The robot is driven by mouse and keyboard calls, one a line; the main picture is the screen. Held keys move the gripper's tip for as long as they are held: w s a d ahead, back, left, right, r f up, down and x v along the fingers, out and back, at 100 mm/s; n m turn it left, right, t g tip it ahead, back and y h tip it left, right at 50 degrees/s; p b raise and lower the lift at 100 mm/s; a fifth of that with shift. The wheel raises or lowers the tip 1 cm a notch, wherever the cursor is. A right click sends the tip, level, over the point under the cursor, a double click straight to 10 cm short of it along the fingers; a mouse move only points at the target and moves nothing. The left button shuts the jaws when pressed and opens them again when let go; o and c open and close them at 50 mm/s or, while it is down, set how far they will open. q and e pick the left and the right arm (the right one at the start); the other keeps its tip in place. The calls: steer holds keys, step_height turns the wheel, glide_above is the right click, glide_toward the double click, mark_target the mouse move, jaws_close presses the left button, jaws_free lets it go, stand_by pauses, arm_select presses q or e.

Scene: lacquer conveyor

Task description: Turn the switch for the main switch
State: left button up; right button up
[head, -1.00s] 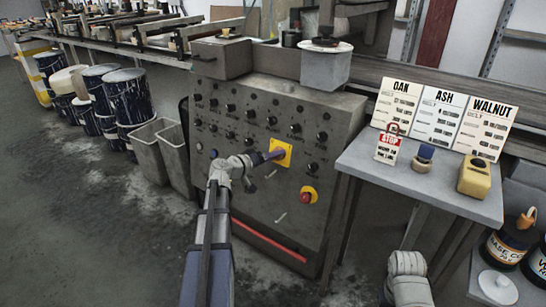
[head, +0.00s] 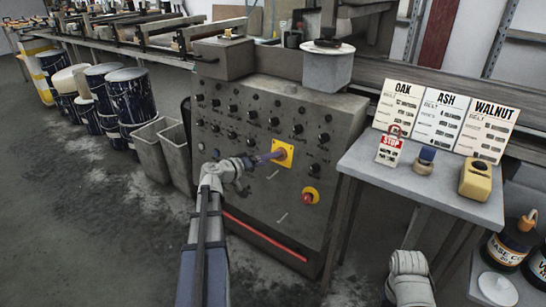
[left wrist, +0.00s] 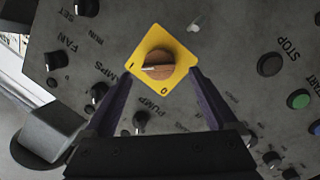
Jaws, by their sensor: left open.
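The main switch has a square yellow plate (head: 286,147) on the grey control panel (head: 235,165). In the left wrist view its brown-orange knob (left wrist: 158,66) sits in the middle of the yellow plate (left wrist: 155,38), with a bar across it lying nearly level and a "0" marked on the plate. My left gripper (head: 272,157) reaches the plate from the left and front. In the left wrist view its purple fingers (left wrist: 161,78) are open, one to each side of the knob, with gaps between. In the head view the gripper hides the knob.
Several black knobs surround the switch. Black (left wrist: 270,64) and green (left wrist: 298,99) buttons show in the left wrist view. A grey side table (head: 420,185) holds cards, a stop tag and a yellow block.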

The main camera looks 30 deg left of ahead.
arm_select(q)
steer(key=v, duration=0.4)
steer(key=shift+d, duration=0.1)
stand_by(0.4)
steer(key=s+d+f+m+g+h, duration=0.1)
steer(key=d+f+m+g, duration=0.3)
steer(key=d, duration=0.9)
steer(key=s+d+f+m+g+h, duration=0.2)
steer(key=d+f+g, duration=0.3)
steer(key=d, duration=0.7)
steer(key=s+d+f+m+g+y, duration=0.2)
steer(key=s+d+f+g+y, duration=0.15)
steer(key=s+d, duration=0.4)
steer(key=s+d+f+m+g+y, duration=0.25)
steer(key=s+d+f+y, duration=0.2)
steer(key=s+d, duration=0.35)
step_height(320, 180, up, 35)
steer(key=s+p, duration=0.1)
steer(key=p, duration=3.4)
steer(key=shift+s+a+r+p, duration=0.15)
steer(key=shift+a+r+p, duration=0.05)
steer(key=shift+a+p, duration=0.25)
